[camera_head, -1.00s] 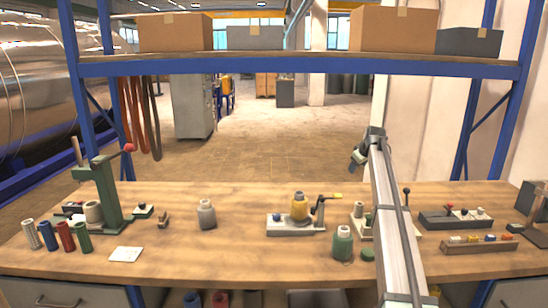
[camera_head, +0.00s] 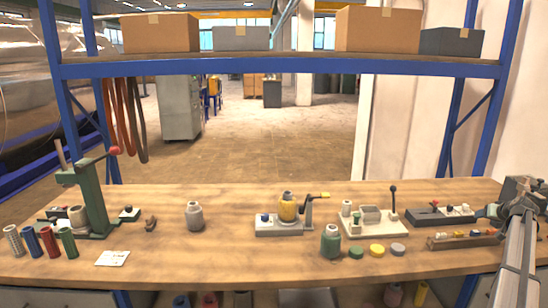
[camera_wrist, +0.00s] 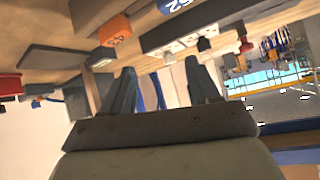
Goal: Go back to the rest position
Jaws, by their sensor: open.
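My gripper (camera_wrist: 160,82) is open and empty in the wrist view, its two fingers well apart with nothing between them. In the head view my arm reaches up along the right edge, and its end is over the right end of the wooden workbench (camera_head: 290,270). The fingertips are hard to make out there. The wrist view is tilted and shows the bench objects upside down, with an orange block (camera_wrist: 115,31) and a dark box beyond the fingers.
A dark tray (camera_head: 440,217) and a block rack (camera_head: 462,241) lie close to my arm. A blue shelf beam (camera_head: 280,67) crosses above.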

